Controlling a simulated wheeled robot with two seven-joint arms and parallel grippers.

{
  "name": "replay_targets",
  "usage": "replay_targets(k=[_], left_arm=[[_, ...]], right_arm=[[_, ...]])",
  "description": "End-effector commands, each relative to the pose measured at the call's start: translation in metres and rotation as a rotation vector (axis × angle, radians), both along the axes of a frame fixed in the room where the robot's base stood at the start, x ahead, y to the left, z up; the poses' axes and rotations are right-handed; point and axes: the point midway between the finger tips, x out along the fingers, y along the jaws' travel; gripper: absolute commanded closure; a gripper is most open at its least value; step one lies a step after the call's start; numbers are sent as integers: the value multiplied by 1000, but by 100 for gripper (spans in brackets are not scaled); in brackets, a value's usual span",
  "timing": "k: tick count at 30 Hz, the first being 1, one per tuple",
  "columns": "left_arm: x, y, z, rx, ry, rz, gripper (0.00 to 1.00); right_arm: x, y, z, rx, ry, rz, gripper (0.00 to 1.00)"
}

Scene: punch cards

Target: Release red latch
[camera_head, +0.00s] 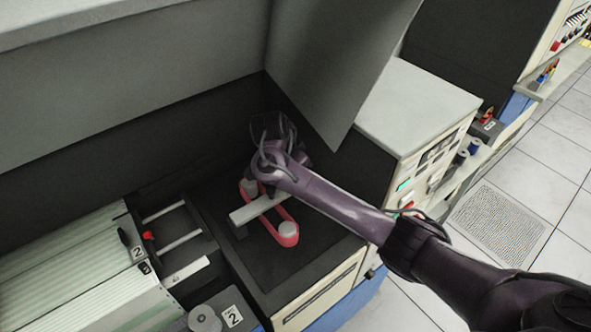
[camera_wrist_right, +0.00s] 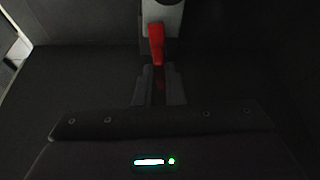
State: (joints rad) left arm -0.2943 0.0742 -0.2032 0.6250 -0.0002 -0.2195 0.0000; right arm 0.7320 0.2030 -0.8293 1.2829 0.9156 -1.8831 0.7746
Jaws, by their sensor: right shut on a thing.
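In the right wrist view, a red latch (camera_wrist_right: 156,42) hangs below a grey-white part with a dark round hole. My right gripper (camera_wrist_right: 159,78) is shut on the lower end of the red latch, its two dark fingers on either side. In the head view, my purple right arm reaches from the lower right into the dark recess of the machine. There the gripper's fingertips and the latch are hidden behind my wrist. My left gripper is in neither view.
Below my wrist, a pink-red belt loop (camera_head: 288,233) runs under a grey bar (camera_head: 256,208). A grey raised panel (camera_head: 335,70) hangs close to my wrist at right. A card stack (camera_head: 75,265) and a small red knob (camera_head: 148,235) are at left.

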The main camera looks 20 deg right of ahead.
Motion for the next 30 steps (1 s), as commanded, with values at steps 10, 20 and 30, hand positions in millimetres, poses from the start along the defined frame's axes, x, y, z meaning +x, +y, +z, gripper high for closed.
replay_targets(k=[10, 20, 30], left_arm=[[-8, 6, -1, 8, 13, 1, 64], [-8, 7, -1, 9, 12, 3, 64], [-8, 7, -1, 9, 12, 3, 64]], right_arm=[[-3, -3, -1, 0, -1, 306, 100], [-5, -6, -1, 0, -2, 579, 100], [-5, -7, 0, -1, -2, 742, 100]])
